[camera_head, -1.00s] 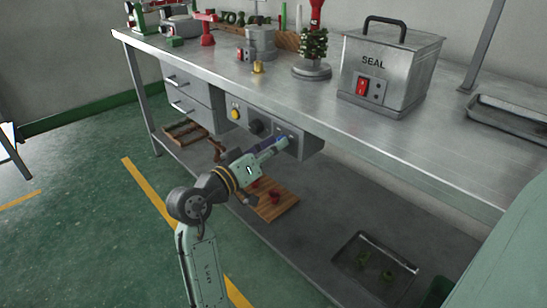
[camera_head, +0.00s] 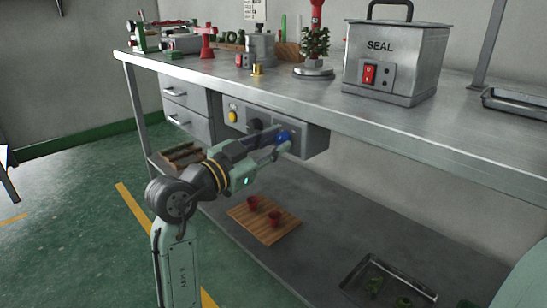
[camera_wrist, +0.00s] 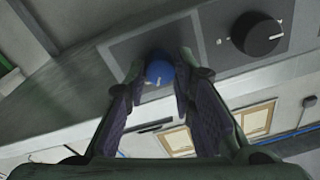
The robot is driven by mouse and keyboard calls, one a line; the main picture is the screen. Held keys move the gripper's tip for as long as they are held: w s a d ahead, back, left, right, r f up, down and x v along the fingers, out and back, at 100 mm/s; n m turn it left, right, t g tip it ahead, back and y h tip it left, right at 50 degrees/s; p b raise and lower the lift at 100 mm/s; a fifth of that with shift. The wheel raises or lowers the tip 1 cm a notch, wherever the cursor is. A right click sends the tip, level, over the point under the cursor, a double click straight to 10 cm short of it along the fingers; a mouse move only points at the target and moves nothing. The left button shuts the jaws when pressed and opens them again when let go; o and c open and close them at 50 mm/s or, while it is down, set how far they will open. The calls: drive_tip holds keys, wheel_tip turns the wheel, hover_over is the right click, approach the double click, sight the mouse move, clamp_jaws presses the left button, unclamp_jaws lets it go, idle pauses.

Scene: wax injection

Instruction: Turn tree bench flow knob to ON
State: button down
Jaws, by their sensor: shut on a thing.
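A grey control panel (camera_head: 314,141) hangs under the front of the steel bench (camera_head: 290,97). A blue knob (camera_head: 284,137) sits on it, and a black knob (camera_head: 255,125) is to its left. In the wrist view the blue knob (camera_wrist: 160,71) shows between the two fingers of my gripper (camera_wrist: 158,84), with a finger on each side of it. The black dial (camera_wrist: 256,34) is at the upper right there, clear of the fingers. My gripper (camera_head: 277,146) is shut on the blue knob. The labels beside the knob are too small to read.
A yellow button (camera_head: 233,117) is farther left on the panel, near two drawers (camera_head: 186,107). A SEAL box (camera_head: 390,70) with a red switch stands on the bench. On the lower shelf lie a wooden board (camera_head: 265,232) with red pieces and a metal tray (camera_head: 388,287).

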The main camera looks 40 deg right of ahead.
drive_tip(key=shift+f+m+b, duration=0.1)
drive_tip(key=shift+m+b, duration=1)
drive_tip(key=shift+m, duration=0.2)
drive_tip(key=shift+g, duration=0.3)
drive_tip(key=c, duration=1.3)
unclamp_jaws()
drive_tip(key=shift+c, duration=0.2)
drive_tip(key=shift+a, duration=0.1)
drive_tip(key=a, duration=1.1)
drive_tip(key=shift+s+a+f, duration=0.35)
drive_tip(key=shift+s+f, duration=0.05)
drive_tip(key=shift+s, duration=0.05)
